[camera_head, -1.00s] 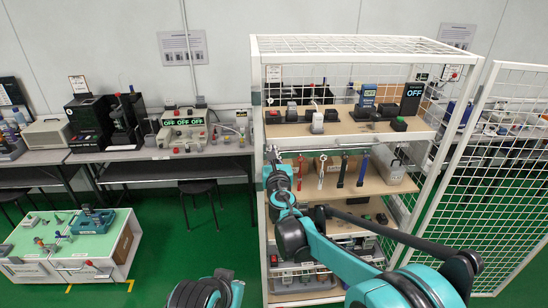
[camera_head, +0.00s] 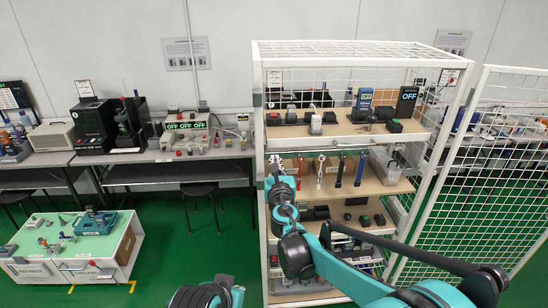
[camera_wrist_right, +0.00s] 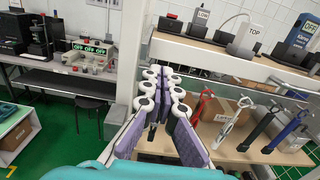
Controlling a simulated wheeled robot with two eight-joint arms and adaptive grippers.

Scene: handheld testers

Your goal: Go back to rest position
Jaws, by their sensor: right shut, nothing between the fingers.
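My right gripper (camera_head: 272,160) is at the left front post of the white wire-mesh cabinet (camera_head: 360,48), at about the height of the tool shelf. In the right wrist view its purple-padded fingers (camera_wrist_right: 162,72) are together and empty, pointing toward the cabinet post. The right forearm crosses in front of the lower shelves from the bottom right. Of my left arm only a dark and teal link (camera_head: 205,295) shows at the bottom edge; the left gripper is out of view.
The cabinet's mesh door (camera_head: 480,180) stands open on the right. Hand tools (camera_wrist_right: 285,130) hang close to the right of the gripper; handheld testers (camera_head: 408,100) stand on the shelf above. A grey bench (camera_head: 180,154) and a low workstation (camera_head: 75,255) are on the left, with green floor between.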

